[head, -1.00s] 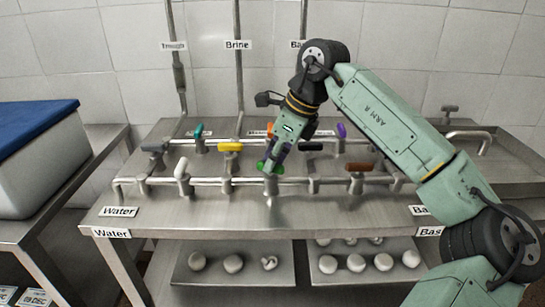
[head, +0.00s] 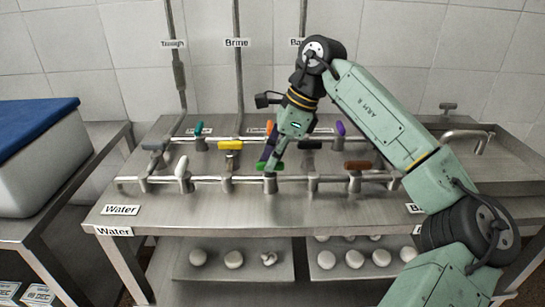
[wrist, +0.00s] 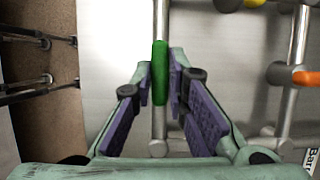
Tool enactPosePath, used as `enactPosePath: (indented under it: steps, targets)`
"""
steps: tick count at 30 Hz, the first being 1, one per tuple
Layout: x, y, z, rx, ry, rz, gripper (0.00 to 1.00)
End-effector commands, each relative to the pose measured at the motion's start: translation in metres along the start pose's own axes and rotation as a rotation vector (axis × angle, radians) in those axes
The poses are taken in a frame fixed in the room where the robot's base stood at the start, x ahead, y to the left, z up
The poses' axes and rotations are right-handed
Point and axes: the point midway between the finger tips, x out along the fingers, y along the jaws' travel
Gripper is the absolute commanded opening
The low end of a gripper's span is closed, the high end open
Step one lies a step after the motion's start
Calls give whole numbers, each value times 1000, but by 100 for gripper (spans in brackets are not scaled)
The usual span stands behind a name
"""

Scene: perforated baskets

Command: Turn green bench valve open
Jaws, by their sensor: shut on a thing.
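The green valve handle (head: 270,168) sits on the front pipe of the steel bench, near its middle. In the wrist view the green handle (wrist: 160,72) lies lengthwise along its pipe (wrist: 160,130). My gripper (head: 270,162) reaches down to it from above and is shut on it. In the wrist view one purple-padded finger of my gripper (wrist: 160,80) stands on each side of the handle. My fingers partly hide the handle in the head view.
White (head: 182,168) and brown (head: 358,165) handles share the front pipe. Yellow (head: 231,145), teal (head: 198,129), black (head: 310,144) and purple (head: 340,129) handles stand nearby; an orange one (wrist: 305,78) is close to my gripper. A blue-lidded box (head: 35,108) is at left.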

Motion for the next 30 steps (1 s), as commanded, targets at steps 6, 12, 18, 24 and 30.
enactPosePath:
  steps: [6,12,18,24,30]
  targets:
    - [-1,0,0,-2,-1,-4,18]
    - [-1,0,0,-1,-1,-2,31]
    - [0,0,0,0,0,-1,34]
    - [-5,0,0,1,0,-2,34]
    - [-36,-1,0,1,0,-5,34]
